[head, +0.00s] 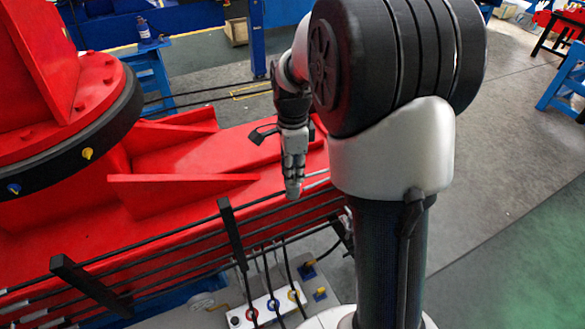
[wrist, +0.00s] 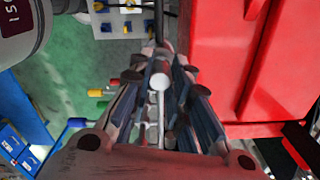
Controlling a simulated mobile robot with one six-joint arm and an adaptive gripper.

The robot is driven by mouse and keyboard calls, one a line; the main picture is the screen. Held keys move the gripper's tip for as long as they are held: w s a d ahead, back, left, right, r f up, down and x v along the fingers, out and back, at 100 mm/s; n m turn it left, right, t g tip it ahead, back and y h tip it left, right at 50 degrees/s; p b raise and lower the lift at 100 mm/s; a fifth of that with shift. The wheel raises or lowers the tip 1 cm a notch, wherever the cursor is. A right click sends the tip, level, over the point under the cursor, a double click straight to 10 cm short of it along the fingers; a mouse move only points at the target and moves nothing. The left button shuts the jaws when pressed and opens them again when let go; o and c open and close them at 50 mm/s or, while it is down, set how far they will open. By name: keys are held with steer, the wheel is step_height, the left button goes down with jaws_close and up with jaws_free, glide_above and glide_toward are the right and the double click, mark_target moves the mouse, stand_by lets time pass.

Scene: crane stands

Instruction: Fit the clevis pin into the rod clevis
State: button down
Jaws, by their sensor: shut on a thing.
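My gripper (head: 293,178) points down over the red crane frame in the head view. In the wrist view, my gripper (wrist: 160,68) is shut on a pale metal pin, which I take as the clevis pin (wrist: 160,82). Its round head and a thin shaft show between the dark finger links. In the head view the pin cannot be told apart from the fingertips. I cannot make out the rod clevis in either view; the fingers may hide it. I cannot tell whether the pin touches anything beyond the fingers.
The red crane frame (head: 190,215) fills the left and middle. Black hoses run along its side, with black upright brackets (head: 231,232). A pale panel (head: 268,306) with coloured fittings lies below. A blue stand (head: 150,75) holds a bottle behind. Grey floor at right is open.

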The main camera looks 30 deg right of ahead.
steer(key=shift+f, duration=0.45)
steer(key=c, duration=1.4)
jaws_free()
steer(key=shift+r+p, duration=1.75)
steer(key=shift+r, duration=0.85)
step_height(320, 180, up, 12)
steer(key=shift+f, duration=0.1)
